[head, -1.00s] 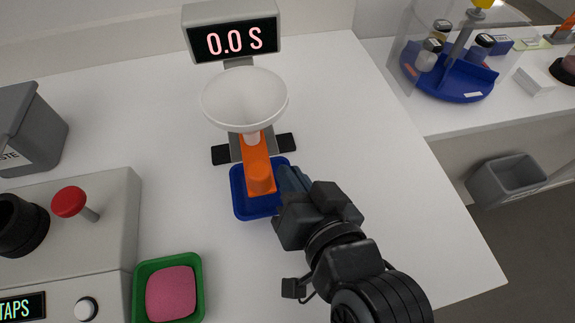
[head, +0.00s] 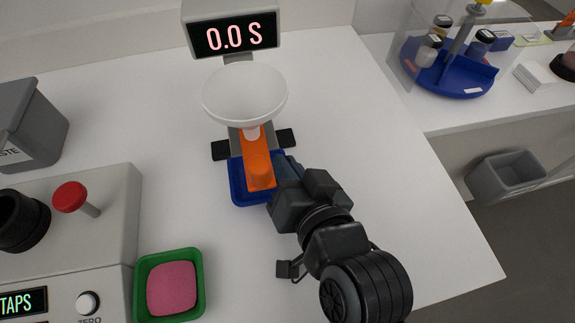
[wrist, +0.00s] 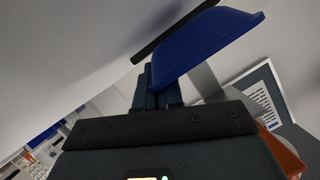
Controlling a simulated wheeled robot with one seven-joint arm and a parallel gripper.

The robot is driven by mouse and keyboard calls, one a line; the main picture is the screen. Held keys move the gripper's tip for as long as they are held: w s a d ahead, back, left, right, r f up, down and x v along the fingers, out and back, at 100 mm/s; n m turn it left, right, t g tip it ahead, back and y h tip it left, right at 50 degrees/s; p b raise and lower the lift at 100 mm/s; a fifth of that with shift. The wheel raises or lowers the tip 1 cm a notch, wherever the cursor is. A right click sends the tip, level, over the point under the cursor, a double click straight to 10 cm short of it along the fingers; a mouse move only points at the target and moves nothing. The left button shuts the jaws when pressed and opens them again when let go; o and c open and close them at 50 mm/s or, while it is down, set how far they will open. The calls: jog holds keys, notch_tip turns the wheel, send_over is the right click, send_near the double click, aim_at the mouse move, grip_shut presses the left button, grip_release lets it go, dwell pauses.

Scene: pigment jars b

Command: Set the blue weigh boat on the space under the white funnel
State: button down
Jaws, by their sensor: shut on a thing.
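The blue weigh boat (head: 240,190) is a shallow square tray, partly hidden in the head view by an orange part (head: 258,165) above it. The white funnel (head: 245,95) is on a stand behind it, with its spout over the orange part. My gripper (head: 282,172) is at the boat's right side, shut on its edge. In the wrist view the boat (wrist: 205,45) sticks out from the fingers (wrist: 158,90). The space under the funnel is mostly hidden by the funnel and the orange part. I cannot tell whether the boat touches anything below it.
A display reading 0.0 S (head: 235,38) stands behind the funnel. Dark feet (head: 286,137) flank the stand. A green tray (head: 198,285) with pink contents is at the front left, beside a grey machine (head: 110,215). The table to the right is clear.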

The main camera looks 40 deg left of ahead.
jog(key=c, duration=1.3)
grip_release()
jog(key=shift+s+f, duration=0.1)
jog(key=shift+f, duration=0.5)
jog(key=shift+r, duration=0.4)
jog(key=v, duration=0.8)
jog(key=r+v, duration=0.1)
jog(key=v, duration=0.3)
